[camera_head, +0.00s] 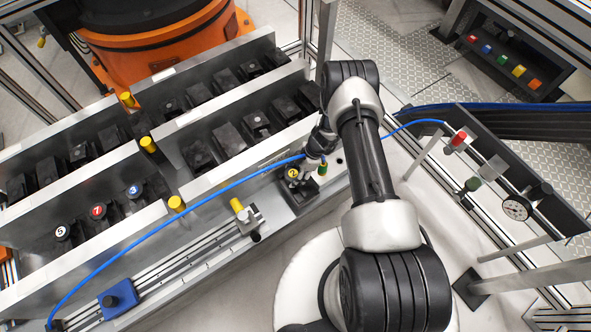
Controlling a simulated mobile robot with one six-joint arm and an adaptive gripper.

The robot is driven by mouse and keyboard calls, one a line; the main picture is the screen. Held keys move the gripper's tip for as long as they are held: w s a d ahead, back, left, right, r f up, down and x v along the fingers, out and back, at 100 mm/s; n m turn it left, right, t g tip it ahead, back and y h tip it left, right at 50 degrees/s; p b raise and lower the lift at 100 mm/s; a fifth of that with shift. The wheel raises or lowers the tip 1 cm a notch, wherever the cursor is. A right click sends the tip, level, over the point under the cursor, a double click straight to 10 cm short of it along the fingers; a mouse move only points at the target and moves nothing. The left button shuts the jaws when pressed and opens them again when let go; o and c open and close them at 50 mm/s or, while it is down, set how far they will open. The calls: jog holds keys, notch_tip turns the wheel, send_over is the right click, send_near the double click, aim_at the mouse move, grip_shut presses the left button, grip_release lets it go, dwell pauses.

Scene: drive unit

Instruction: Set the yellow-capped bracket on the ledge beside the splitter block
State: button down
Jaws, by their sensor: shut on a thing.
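A black bracket with a round yellow cap (293,173) is at the right end of the grey ledge (270,187), in the middle of the view. My gripper (311,160) points down at its right side and is shut on it. The fingers are small and partly hidden by the wrist, and I cannot tell whether the bracket touches the ledge or hangs just above it. To its left, a silver block with a yellow knob (246,214) sits on the rail; I cannot tell if it is the splitter block.
Black brackets with white (62,232), red (98,211) and blue (134,190) caps stand in the tiered rack. A blue hose (190,208) crosses in front of it, passing close to my gripper. A blue block (118,298) sits on the lower rail. A gauge panel (515,207) stands right.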

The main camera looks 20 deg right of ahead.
jog(key=shift+w+f+b, duration=0.1)
jog(key=shift+f+b, duration=0.8)
jog(key=shift+f, duration=1.35)
jog(key=shift+f, duration=0.15)
jog(key=c, duration=0.6)
grip_release()
